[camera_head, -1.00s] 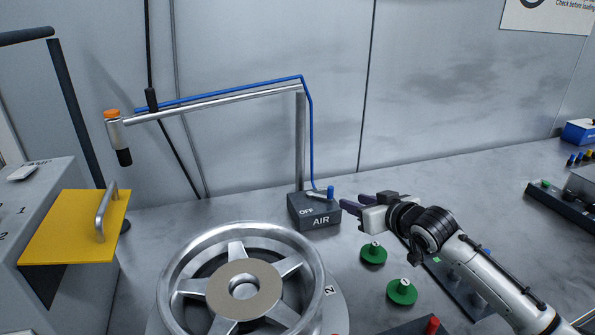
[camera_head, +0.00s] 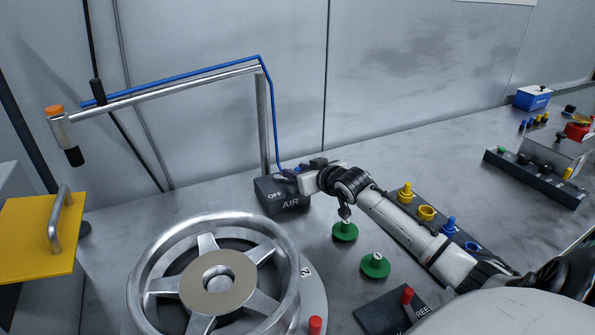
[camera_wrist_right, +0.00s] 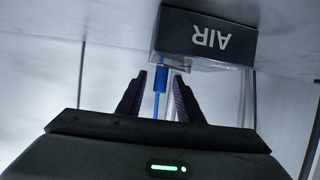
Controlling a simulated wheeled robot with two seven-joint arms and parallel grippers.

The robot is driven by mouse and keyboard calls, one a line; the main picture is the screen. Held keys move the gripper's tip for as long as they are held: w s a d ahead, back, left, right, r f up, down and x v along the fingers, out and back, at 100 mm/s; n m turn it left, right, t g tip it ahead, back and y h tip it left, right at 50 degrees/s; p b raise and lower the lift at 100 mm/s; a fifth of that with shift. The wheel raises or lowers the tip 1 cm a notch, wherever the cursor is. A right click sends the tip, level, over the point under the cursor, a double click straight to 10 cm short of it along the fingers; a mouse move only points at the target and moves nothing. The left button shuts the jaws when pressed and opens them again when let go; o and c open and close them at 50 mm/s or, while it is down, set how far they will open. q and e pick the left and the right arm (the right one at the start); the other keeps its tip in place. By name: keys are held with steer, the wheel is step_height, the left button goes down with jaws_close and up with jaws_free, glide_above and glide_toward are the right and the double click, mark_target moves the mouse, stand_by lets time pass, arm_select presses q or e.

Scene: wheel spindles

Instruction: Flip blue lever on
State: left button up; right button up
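The dark AIR box (camera_head: 284,193) stands on the bench at the foot of the metal post, with OFF readable on its left side. My right gripper (camera_head: 292,173) is at the top of the box and hides the blue lever in the head view. In the right wrist view, the AIR box (camera_wrist_right: 205,40) appears upside down. The blue lever (camera_wrist_right: 161,79) is between the two dark fingers of my right gripper (camera_wrist_right: 160,88). The fingers are open, with a gap visible beside the lever. My left gripper is not in view.
A large silver wheel (camera_head: 213,280) stands front left of the box. Two green knobbed discs (camera_head: 345,232) sit below my right forearm. A yellow panel (camera_head: 38,238) is at the left. A metal arm (camera_head: 165,95) with a blue hose spans above the bench.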

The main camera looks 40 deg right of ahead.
steer(key=shift+w, duration=0.1)
jaws_close()
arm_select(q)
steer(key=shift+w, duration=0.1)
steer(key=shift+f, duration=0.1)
